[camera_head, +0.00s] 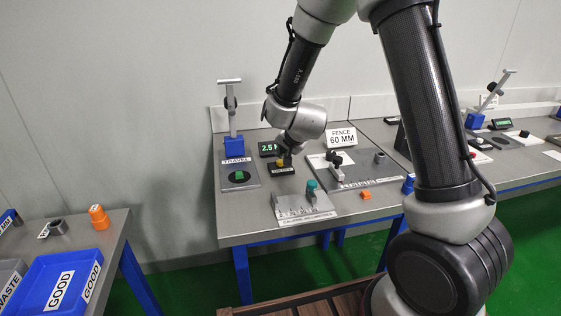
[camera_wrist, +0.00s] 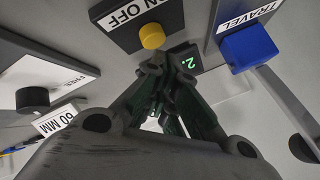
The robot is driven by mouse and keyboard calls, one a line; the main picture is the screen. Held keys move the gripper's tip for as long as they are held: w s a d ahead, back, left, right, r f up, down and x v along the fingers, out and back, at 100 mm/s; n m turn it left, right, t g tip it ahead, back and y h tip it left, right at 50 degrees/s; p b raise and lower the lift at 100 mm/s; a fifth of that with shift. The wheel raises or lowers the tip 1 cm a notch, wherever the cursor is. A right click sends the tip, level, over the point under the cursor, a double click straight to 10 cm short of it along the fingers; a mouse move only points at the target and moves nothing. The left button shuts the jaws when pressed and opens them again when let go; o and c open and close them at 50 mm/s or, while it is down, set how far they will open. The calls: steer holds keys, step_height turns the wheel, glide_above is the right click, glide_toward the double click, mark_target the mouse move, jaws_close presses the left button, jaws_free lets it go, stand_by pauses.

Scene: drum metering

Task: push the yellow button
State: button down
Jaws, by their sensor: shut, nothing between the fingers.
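The yellow button (camera_head: 280,162) sits on a small dark box (camera_head: 282,171) on the grey bench. In the wrist view the yellow button (camera_wrist: 152,36) shows as a round cap beside the "ON OFF" label (camera_wrist: 128,10). My gripper (camera_head: 286,155) is at the box, close to the button, and partly hidden by my wrist in the head view. In the wrist view my gripper (camera_wrist: 156,66) has its fingertips together and empty, just below the button in the picture. A small gap seems to show between tips and button, but I cannot tell how deep it is.
A green-lit display (camera_head: 268,149) stands just behind the box. The TRAVEL plate (camera_head: 238,174) with a blue-based post (camera_head: 234,147) is to the left.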

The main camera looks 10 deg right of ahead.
steer(key=shift+f, duration=0.1)
stand_by(0.4)
steer(key=shift+f, duration=0.35)
steer(key=shift+f, duration=0.2)
stand_by(0.4)
steer(key=shift+r, duration=0.65)
